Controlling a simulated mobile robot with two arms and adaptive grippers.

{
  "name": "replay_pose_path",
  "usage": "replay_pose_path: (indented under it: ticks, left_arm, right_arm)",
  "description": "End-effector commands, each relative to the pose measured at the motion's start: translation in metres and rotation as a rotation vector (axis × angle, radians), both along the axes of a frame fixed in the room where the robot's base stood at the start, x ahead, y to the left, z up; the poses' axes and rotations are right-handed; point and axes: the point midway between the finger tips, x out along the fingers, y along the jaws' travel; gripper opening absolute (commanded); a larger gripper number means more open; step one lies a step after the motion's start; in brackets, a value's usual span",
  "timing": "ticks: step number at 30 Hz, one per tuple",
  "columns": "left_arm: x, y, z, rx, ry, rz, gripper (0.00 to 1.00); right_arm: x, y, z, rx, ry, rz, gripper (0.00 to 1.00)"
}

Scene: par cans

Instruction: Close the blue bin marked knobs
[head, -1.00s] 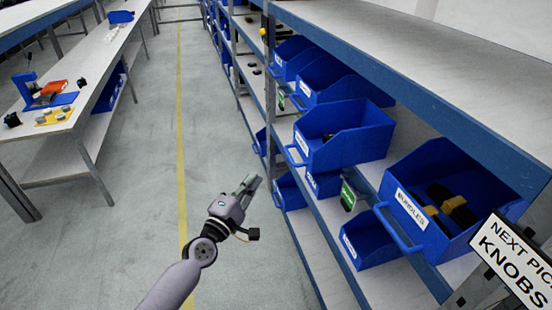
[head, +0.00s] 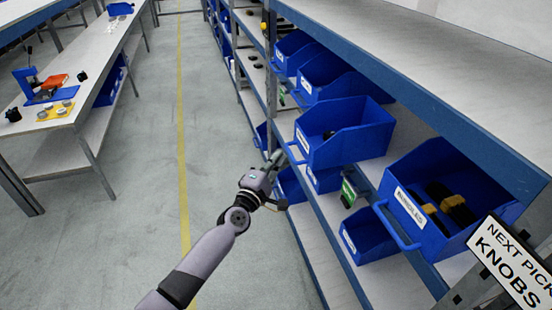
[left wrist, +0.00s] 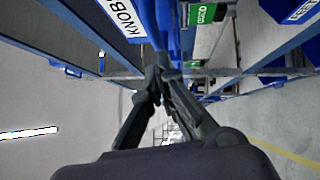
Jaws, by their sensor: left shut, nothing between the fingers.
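The blue bin marked knobs (head: 352,142) is on the middle shelf in the head view and sticks out past the shelf's front edge. Its label is too small to read there, but in the left wrist view the label (left wrist: 127,20) reads "KNOB", cut off by the frame. My left gripper (head: 274,158) is shut and empty, just in front of the bin's front handle. In the left wrist view its fingertips (left wrist: 155,76) meet just below the blue bin front. I cannot tell whether they touch it. My right gripper is not in view.
Another blue bin with black and yellow parts (head: 430,205) sticks out nearer at right. A lower blue bin (head: 368,237) and a green tag (head: 349,193) are beneath. A sign (head: 512,262) reads "NEXT PICK KNOBS". The aisle floor (head: 130,205) at left is clear.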

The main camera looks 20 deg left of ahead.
Motion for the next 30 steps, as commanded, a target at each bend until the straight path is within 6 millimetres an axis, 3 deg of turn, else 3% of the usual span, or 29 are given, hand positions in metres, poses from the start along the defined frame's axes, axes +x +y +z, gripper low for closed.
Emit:
replay_pose_path:
  ticks: [5, 12, 18, 30]
  left_arm:
    - [0.011, -0.016, 0.0, -0.004, -0.001, 0.001, 0.0]
    - [0.05, -0.074, -0.002, -0.006, -0.002, 0.0, 0.0]
    - [0.072, -0.106, -0.001, -0.003, -0.001, 0.0, 0.0]
    - [0.076, -0.113, 0.001, -0.001, -0.001, -0.003, 0.0]
  right_arm:
    - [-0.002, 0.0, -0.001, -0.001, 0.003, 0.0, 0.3]
    - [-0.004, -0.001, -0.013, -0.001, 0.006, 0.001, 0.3]
    - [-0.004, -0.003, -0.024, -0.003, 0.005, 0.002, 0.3]
    - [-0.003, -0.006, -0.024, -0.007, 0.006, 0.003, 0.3]
